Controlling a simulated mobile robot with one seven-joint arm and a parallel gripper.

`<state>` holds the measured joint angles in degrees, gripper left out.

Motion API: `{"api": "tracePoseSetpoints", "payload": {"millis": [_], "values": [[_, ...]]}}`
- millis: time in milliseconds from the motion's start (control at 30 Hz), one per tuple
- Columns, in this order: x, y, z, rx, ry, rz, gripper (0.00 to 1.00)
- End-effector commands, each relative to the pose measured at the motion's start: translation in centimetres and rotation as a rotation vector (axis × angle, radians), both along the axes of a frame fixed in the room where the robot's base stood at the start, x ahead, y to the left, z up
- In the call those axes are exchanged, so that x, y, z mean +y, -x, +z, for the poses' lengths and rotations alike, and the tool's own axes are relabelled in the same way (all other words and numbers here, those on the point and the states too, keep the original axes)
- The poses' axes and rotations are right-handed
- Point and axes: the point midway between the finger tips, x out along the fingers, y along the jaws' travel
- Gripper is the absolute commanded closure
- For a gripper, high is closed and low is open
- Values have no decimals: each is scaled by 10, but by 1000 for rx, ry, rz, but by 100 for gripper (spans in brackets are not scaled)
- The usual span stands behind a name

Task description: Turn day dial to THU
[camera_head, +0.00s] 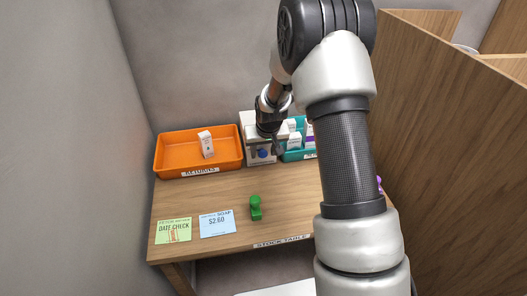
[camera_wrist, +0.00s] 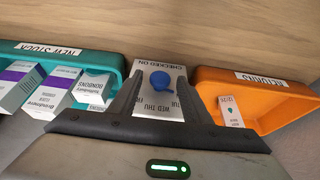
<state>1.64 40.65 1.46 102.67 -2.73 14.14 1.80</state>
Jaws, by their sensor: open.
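The blue day dial (camera_wrist: 160,80) sits on a white panel (camera_wrist: 150,68) marked CHECKED ON in the wrist view. Day labels including WED and THU show beside it. A narrow blue part of the dial reaches to the right in that view; I cannot tell which day it marks. My gripper (camera_wrist: 158,98) is open, with its dark fingers on either side of the dial in the picture; I cannot tell whether they touch it. In the head view the dial (camera_head: 263,154) is small and blue, just below my gripper (camera_head: 266,140), which partly covers the panel.
An orange RETURNS tray (camera_head: 172,165) holding a white box (camera_head: 206,145) stands left of the panel. A teal NEW STOCK tray (camera_head: 292,156) with several boxes stands right. A green object (camera_head: 256,207) and two cards lie nearer the front. A wooden partition (camera_head: 450,150) rises at right.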

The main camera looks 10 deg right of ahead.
Motion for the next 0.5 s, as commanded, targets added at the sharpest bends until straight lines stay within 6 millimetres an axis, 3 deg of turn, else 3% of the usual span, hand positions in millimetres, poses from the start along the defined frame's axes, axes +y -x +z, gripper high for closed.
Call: {"api": "tracePoseSetpoints", "payload": {"millis": [267, 500], "values": [[0, 0, -1, 1, 0, 0, 58], [0, 0, -1, 1, 0, 0, 96]]}}
